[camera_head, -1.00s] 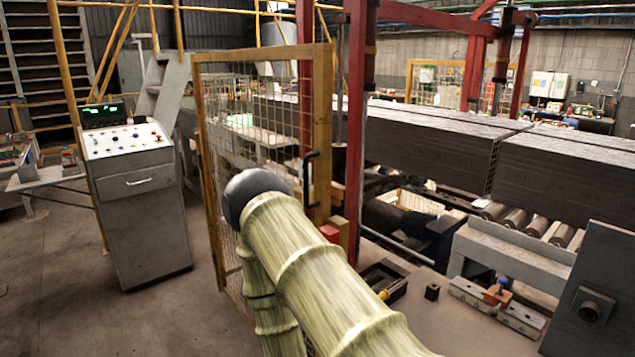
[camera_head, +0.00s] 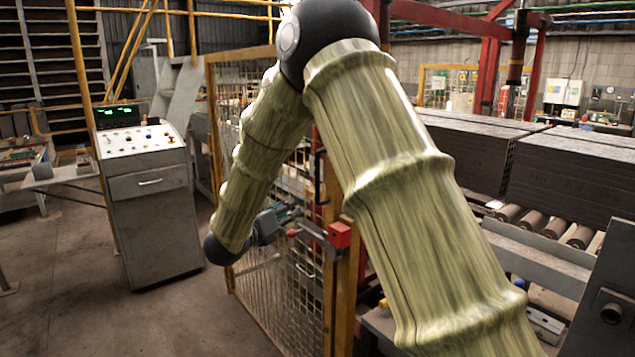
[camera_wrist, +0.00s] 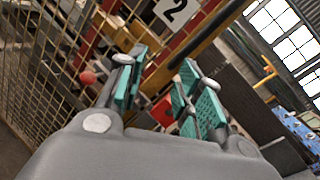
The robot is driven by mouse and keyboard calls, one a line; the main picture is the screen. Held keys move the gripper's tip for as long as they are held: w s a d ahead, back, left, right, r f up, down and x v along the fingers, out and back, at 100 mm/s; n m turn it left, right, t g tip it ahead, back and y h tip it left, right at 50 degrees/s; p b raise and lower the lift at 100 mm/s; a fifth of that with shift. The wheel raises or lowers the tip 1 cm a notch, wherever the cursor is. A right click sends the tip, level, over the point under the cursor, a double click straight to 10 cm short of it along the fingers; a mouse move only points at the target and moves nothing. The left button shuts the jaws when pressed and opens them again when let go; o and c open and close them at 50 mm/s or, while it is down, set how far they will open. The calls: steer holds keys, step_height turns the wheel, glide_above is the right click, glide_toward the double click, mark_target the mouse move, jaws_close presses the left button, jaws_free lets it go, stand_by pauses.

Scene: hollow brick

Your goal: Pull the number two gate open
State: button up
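The gate (camera_head: 330,290) is a yellow-framed wire mesh panel in the middle of the head view, partly hidden behind my arm. A black pull handle (camera_head: 318,178) stands upright on its right side. A red block (camera_head: 340,235) and a grey bar with a red knob (camera_head: 292,234) sit below the handle. In the wrist view a white sign with a black 2 (camera_wrist: 174,10) shows at the top, and the red knob (camera_wrist: 87,77) is left of the fingers. My gripper (camera_wrist: 160,88) is open with teal pads and nothing visibly held, close to the gate; contact cannot be told.
A grey control console (camera_head: 150,205) stands left of the gate, with open floor (camera_head: 160,315) in front. Dark stacked slabs (camera_head: 570,175) lie on a roller conveyor (camera_head: 545,225) at the right. A grey machine block (camera_head: 612,290) is at the right edge.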

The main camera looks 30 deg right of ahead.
mark_target(316, 175)
step_height(316, 175, up, 8)
steer(key=s+d+m+g+h, duration=0.1)
steer(key=d+m+g, duration=0.15)
steer(key=m, duration=0.45)
steer(key=p+x, duration=0.4)
steer(key=x, duration=0.5)
steer(key=shift+d, duration=0.2)
steer(key=shift+c, duration=0.3)
jaws_close()
